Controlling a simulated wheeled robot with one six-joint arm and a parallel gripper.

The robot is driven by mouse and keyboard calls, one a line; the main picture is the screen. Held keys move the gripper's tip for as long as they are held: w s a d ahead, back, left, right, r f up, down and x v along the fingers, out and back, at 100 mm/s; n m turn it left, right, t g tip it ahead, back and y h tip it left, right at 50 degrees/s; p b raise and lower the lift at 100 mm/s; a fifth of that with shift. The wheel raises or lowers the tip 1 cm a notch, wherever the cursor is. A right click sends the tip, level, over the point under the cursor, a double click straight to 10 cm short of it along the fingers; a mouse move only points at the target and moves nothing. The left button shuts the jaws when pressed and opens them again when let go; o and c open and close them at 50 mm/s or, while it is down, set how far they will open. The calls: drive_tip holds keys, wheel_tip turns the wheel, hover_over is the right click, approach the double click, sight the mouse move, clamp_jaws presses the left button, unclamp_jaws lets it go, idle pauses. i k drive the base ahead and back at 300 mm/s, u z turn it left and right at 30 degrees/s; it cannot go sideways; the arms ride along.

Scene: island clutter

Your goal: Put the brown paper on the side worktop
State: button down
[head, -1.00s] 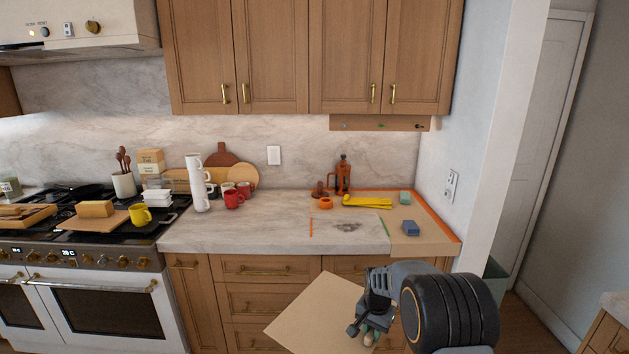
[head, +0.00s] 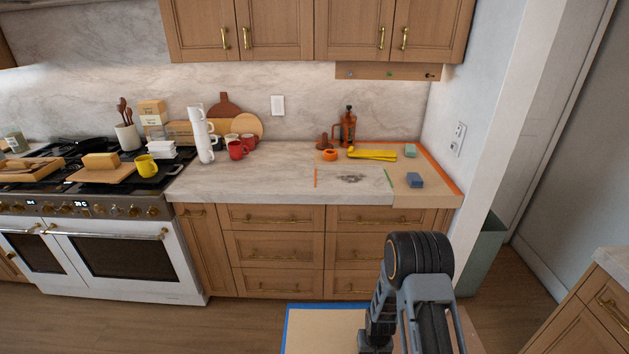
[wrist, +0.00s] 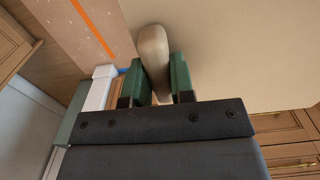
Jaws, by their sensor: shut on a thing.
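The brown paper (wrist: 235,45) is a plain tan sheet filling the upper right of the wrist view. My gripper (wrist: 154,78) has green finger pads, shut on a rounded beige piece at the sheet's edge. In the head view, a tan sheet with a blue edge (head: 322,332) shows at the bottom, left of my arm. It seems to be the held paper, but my arm hides part of it and the fingertips. A pale marble worktop (head: 255,180) stands beyond, and another worktop's corner (head: 614,262) shows at right. I cannot tell which is the side worktop.
The marble worktop's right end has a tan cover (head: 425,200) with orange edging, bearing a blue block (head: 415,180) and yellow strips (head: 372,154). Red mugs and stacked white cups (head: 203,135) stand left. The worktop's middle front is clear. A green bin (head: 485,255) stands right.

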sight(261, 178)
drive_tip(key=k, duration=1.65)
drive_tip(key=u, duration=0.25)
drive_tip(key=i, duration=2.6)
drive_tip(key=u, duration=2.95)
drive_tip(key=i, duration=3.1)
